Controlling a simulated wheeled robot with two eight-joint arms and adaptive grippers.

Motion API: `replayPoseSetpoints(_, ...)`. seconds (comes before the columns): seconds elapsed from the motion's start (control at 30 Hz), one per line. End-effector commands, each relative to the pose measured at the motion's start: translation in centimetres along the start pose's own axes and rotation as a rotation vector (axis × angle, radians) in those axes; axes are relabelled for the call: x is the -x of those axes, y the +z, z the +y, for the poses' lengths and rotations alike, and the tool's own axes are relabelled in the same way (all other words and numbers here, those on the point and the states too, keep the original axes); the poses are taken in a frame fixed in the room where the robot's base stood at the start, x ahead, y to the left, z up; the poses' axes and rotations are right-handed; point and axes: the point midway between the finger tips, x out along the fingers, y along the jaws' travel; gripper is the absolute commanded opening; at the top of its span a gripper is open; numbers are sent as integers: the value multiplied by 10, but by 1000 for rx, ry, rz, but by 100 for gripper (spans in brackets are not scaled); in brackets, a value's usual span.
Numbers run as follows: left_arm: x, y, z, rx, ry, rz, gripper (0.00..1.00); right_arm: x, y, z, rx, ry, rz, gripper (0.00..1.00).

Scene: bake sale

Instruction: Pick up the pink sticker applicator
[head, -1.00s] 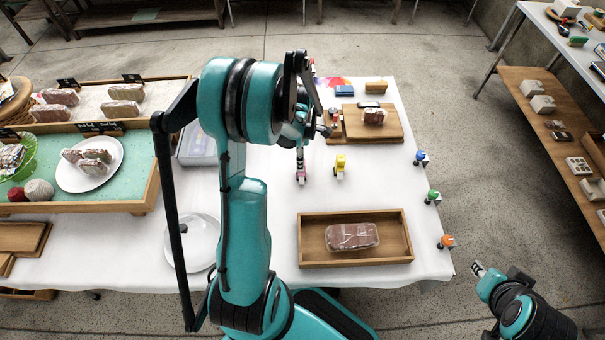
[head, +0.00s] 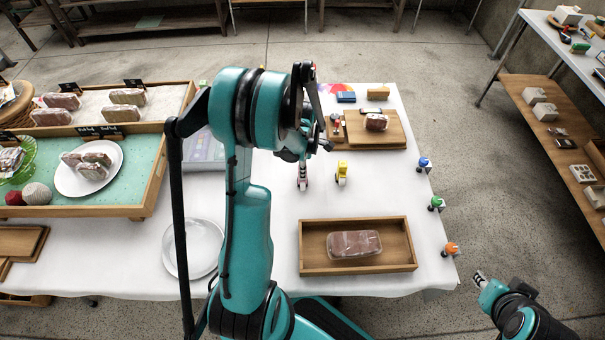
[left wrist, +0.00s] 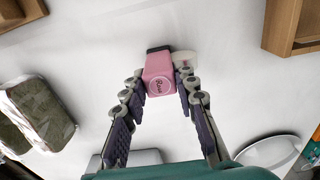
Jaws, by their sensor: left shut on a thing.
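The pink sticker applicator (left wrist: 160,74) has a dark end and a round white label with writing. In the left wrist view it sits between the two fingertips of my left gripper (left wrist: 160,88), which is shut on it. In the head view my left gripper (head: 303,180) points down over the white table, left of a yellow applicator (head: 342,172); the pink one is mostly hidden there by the fingers. My right gripper (head: 481,279) is off the table at the lower right, with nothing visible in it; its finger opening is too small to judge.
A wooden tray (head: 408,257) with a wrapped loaf (head: 354,244) is at the table's front. A cutting board (head: 393,133) lies behind. Blue (head: 424,163), green (head: 436,203) and orange (head: 451,249) applicators line the right edge. A white plate (head: 193,249) lies left.

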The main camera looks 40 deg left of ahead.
Motion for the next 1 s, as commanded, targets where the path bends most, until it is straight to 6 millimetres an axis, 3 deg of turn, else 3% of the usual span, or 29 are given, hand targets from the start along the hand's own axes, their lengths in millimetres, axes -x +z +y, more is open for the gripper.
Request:
replayPoseSetpoints(0.17, 13, 0, 0, 0, 0, 0, 0, 5, -4, 0, 0, 0, 0, 28)
replayPoseSetpoints(0.37, 48, 1, -1, -1, 0, 0, 0, 19, -13, 0, 0, 0, 0, 28)
replayPoseSetpoints(0.7, 92, 77, -29, -6, 0, 0, 0, 37, -26, 0, 0, 0, 0, 28)
replayPoseSetpoints(1.0, 109, 108, -40, -1, 0, 0, 0, 42, -30, 0, 0, 0, 0, 28)
